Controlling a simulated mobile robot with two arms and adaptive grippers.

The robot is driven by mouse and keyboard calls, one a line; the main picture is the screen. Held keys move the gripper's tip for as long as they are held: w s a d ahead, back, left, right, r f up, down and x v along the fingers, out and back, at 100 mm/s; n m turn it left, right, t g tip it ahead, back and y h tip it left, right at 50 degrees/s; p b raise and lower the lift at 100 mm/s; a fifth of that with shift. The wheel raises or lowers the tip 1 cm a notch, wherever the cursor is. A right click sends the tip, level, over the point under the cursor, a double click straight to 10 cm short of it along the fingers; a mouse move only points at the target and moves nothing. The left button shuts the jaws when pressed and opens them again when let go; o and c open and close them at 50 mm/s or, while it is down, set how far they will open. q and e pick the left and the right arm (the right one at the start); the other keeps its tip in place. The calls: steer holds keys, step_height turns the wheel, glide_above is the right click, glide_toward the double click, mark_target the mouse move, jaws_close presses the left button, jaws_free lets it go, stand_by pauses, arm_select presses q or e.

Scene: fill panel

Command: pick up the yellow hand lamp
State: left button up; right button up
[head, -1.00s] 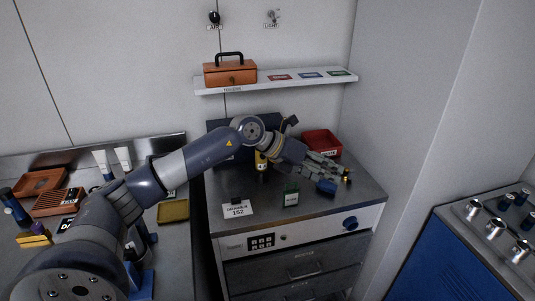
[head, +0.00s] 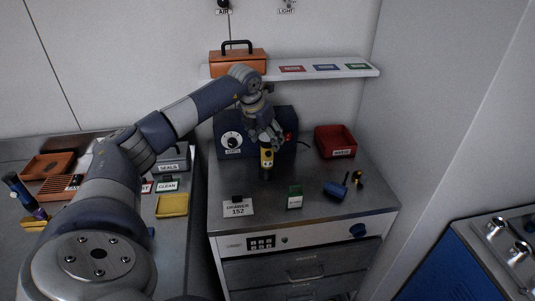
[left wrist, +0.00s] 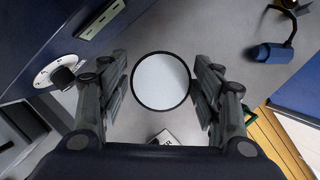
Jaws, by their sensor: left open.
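The yellow hand lamp (head: 267,159), with black parts, stands upright on the grey cabinet top, in front of the dark blue box. In the left wrist view its round pale face with a black rim (left wrist: 161,81) lies between my fingers. My left gripper (head: 266,140) points down right above the lamp, its fingertips near the lamp's upper end. In the left wrist view the gripper (left wrist: 161,88) is open, with a finger on each side of the lamp and gaps visible. I cannot tell how far down the fingers reach. My right gripper is not in view.
The dark blue box (head: 219,143) with a dial stands close behind the lamp. A red bin (head: 336,141), a blue tool (head: 335,190), a small green card stand (head: 295,197) and a white label card (head: 238,208) are also on the cabinet. A shelf (head: 330,71) hangs above.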

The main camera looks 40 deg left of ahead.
mark_target(266, 163)
arm_select(q)
steer(key=p+x, duration=0.1)
steer(key=x, duration=0.2)
steer(key=shift+w+d+f, duration=0.1)
steer(key=shift+w+f, duration=0.05)
steer(key=shift+f, duration=0.2)
steer(key=shift+w+f, duration=0.25)
steer(key=shift+f, duration=0.25)
steer(key=shift+s, duration=0.1)
steer(key=c, duration=0.9)
steer(key=shift+r, duration=0.1)
steer(key=c, duration=0.4)
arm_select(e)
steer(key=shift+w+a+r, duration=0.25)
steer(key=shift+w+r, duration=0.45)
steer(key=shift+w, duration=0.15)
